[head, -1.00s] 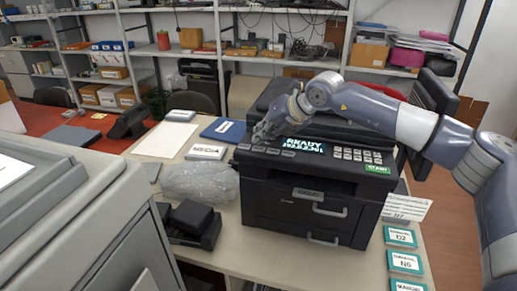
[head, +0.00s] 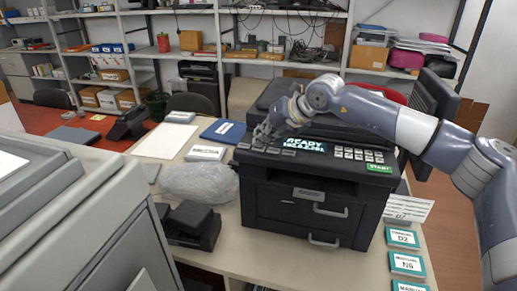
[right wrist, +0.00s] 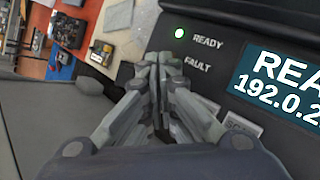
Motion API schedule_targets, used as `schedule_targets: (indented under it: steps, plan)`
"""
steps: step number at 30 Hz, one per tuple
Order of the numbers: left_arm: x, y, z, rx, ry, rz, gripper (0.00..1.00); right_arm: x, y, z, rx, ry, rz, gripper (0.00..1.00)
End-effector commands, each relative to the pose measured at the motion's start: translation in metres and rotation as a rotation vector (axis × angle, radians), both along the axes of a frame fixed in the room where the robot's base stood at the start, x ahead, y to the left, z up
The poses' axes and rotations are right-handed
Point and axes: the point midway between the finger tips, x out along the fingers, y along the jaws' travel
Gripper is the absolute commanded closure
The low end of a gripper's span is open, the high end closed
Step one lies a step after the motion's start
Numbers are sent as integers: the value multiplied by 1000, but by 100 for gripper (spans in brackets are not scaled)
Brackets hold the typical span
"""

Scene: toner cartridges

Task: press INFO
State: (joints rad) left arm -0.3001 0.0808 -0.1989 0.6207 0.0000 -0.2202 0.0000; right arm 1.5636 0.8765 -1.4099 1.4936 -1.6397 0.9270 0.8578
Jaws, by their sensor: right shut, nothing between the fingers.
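The black printer (head: 315,200) stands on the table, its control panel on top. Its display (head: 306,145) reads READY with a line of digits below, and a green START button (head: 380,168) is at the panel's right. My right gripper (head: 262,138) is shut and empty over the left end of the panel. In the right wrist view the shut fingertips (right wrist: 158,62) are at the panel below the lit READY lamp (right wrist: 179,33) and left of the display (right wrist: 285,80). Light buttons below the display are partly hidden by the fingers. No INFO label is readable. My left gripper is not in view.
A clear plastic bag (head: 198,184), a black device (head: 193,224) and white and blue papers lie left of the printer. Teal-edged cards (head: 403,237) lie to its right. A large grey machine (head: 60,220) fills the left foreground.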

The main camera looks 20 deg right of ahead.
Motion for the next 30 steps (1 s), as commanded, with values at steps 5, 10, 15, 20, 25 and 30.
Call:
schedule_targets:
  steps: [5, 10, 15, 20, 25, 30]
  plan:
    - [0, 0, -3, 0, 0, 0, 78, 0, 0, -3, 0, 0, 0, 100]
    - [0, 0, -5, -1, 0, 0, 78, 0, 0, -5, 0, 1, 1, 100]
    - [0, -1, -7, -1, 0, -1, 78, 0, 0, -6, 0, 1, 1, 100]
    - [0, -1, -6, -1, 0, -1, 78, 0, 0, -6, -1, 1, 0, 100]
    - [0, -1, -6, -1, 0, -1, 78, 0, 0, -5, -1, 1, 0, 100]
    - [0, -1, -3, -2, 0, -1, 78, 0, 0, 3, 0, 1, 1, 100]
